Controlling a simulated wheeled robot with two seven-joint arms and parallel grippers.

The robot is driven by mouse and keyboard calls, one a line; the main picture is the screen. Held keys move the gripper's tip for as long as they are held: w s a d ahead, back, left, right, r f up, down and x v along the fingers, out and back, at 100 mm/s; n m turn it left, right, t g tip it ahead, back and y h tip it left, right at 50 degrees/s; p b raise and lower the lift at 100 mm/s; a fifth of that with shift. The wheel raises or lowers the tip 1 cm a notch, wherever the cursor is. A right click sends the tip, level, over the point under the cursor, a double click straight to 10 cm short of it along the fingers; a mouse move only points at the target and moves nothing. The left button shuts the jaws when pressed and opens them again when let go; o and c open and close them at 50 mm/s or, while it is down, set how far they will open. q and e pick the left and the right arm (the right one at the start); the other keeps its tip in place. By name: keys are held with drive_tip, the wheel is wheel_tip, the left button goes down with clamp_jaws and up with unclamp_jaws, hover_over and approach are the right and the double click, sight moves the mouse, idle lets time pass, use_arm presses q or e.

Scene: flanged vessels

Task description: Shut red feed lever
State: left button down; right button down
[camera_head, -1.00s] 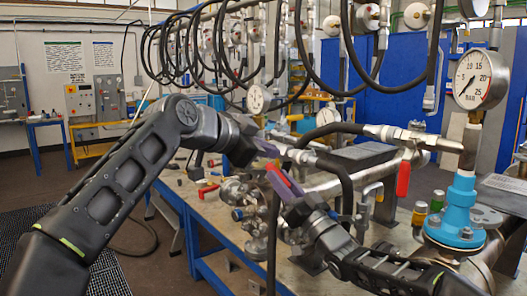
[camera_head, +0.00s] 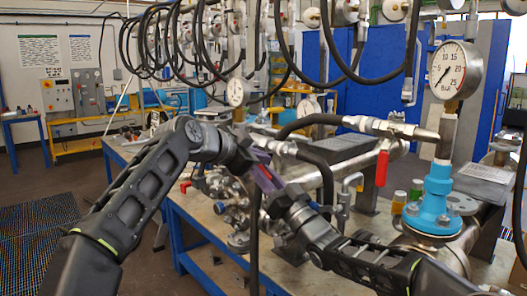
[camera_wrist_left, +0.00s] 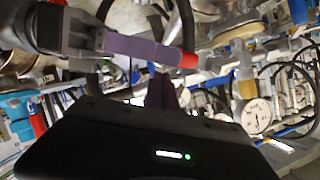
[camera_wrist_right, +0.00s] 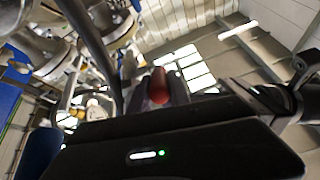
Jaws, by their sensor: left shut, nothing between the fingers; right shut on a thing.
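A red handle end (camera_wrist_left: 188,60) sticks out beyond the purple fingertips of my right gripper (camera_wrist_left: 150,48) in the left wrist view. In the right wrist view the red handle (camera_wrist_right: 158,86) sits between the fingers of that gripper, which is shut on it. Its pivot and valve are hidden, so I cannot tell its angle. In the head view my right gripper (camera_head: 266,180) is above the pipework. My left gripper (camera_head: 262,157) is close by, shut and empty; its purple fingers (camera_wrist_left: 161,92) point toward the right gripper's fingers. Another red lever (camera_head: 382,168) hangs on a valve to the right.
A pressure gauge (camera_head: 455,69) stands on a blue flanged fitting (camera_head: 432,205) at the right. Black hoses (camera_head: 345,65) loop down above the bench. A small red-handled item (camera_head: 185,186) lies left of the grippers. A hose (camera_head: 255,240) hangs in front of the bench.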

use_arm(q)
drive_tip(key=shift+w+a+f, duration=0.15)
drive_tip(key=shift+a+f, duration=0.05)
drive_tip(key=shift+f, duration=0.2)
